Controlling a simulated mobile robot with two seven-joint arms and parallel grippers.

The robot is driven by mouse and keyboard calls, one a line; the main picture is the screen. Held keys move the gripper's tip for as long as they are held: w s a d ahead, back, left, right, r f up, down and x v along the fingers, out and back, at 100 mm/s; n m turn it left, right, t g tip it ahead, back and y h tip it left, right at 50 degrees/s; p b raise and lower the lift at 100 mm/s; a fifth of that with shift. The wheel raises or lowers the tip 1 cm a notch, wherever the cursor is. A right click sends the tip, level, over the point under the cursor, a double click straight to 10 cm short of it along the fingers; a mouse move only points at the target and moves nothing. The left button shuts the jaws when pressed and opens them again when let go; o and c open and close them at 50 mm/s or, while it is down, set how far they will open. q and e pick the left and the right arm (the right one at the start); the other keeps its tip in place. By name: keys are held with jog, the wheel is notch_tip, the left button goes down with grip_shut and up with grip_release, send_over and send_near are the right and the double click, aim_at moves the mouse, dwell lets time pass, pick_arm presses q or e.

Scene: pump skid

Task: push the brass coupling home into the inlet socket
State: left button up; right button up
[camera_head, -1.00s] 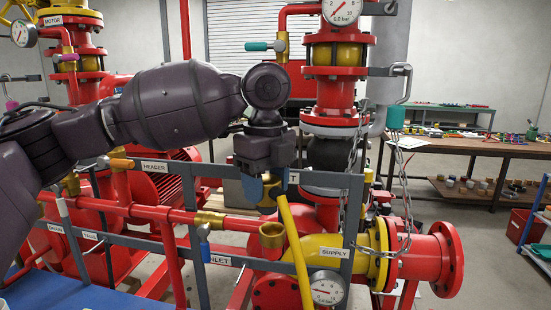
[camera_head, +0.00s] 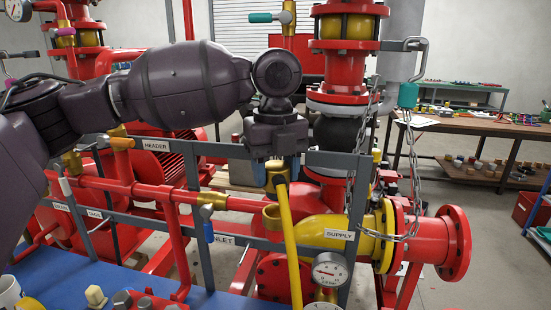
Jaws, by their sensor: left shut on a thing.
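My left gripper (camera_head: 277,160) hangs down from the dark arm that comes in from the left. It is shut on the brass coupling (camera_head: 277,180), whose lower part shows below the jaws. A yellow hose (camera_head: 289,240) runs down from the coupling. A brass cup-shaped socket (camera_head: 271,216), near the partly covered INLET label (camera_head: 222,239), stands just below with its mouth upward. The coupling appears above the socket and apart from it; the depth between them is hard to judge. My right gripper is not in view.
Grey rails with labels (camera_head: 157,145) cross in front of the red piping. A pressure gauge (camera_head: 330,270), the yellow SUPPLY pipe (camera_head: 322,229) and a hanging chain (camera_head: 358,160) are close on the right. A blue surface (camera_head: 150,285) with small parts lies at the lower left.

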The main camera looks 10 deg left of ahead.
aim_at(275, 195)
pick_arm(q)
jog(key=shift+f, duration=0.8)
jog(key=shift+f, duration=1.75)
dwell(1.2)
jog(key=o, duration=1.1)
jog(key=shift+r, duration=0.1)
notch_tip(275, 195, up, 11)
jog(key=shift+f+b, duration=0.15)
jog(key=shift+b, duration=0.2)
